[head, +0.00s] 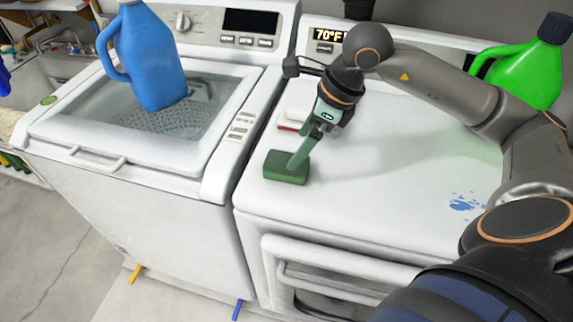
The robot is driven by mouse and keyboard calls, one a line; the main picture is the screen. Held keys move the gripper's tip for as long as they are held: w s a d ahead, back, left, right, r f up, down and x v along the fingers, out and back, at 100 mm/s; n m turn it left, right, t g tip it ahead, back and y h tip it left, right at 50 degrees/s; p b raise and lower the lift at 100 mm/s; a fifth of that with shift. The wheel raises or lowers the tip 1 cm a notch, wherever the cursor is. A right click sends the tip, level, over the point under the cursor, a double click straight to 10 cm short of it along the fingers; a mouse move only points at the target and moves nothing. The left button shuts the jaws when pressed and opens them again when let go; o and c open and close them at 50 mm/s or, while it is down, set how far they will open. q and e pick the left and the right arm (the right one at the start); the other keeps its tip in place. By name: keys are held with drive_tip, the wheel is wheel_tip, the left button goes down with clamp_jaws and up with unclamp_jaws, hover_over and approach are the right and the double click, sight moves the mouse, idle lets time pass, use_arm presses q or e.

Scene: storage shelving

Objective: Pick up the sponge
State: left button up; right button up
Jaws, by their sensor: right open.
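The green sponge (283,172) lies flat on the white top of the right-hand machine, close to its front left edge. My right gripper (303,152) comes down over it from the upper right and is open. A greenish, finger-like part reaches down to the sponge's upper side. I cannot tell whether it touches the sponge, and the other finger is hard to make out. My left gripper is not in view.
A small white and red item (293,117) lies behind the sponge. A blue jug (152,60) stands on the left washer's lid. A green jug (528,72) stands at the back right. A blue spill (465,202) marks the top. The middle of the top is clear.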

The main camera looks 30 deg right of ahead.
sight(289, 160)
drive_tip(key=shift+p+x, duration=0.5)
drive_tip(key=shift+x, duration=2.55)
drive_tip(key=shift+a+r, duration=0.1)
drive_tip(key=c, duration=1.3)
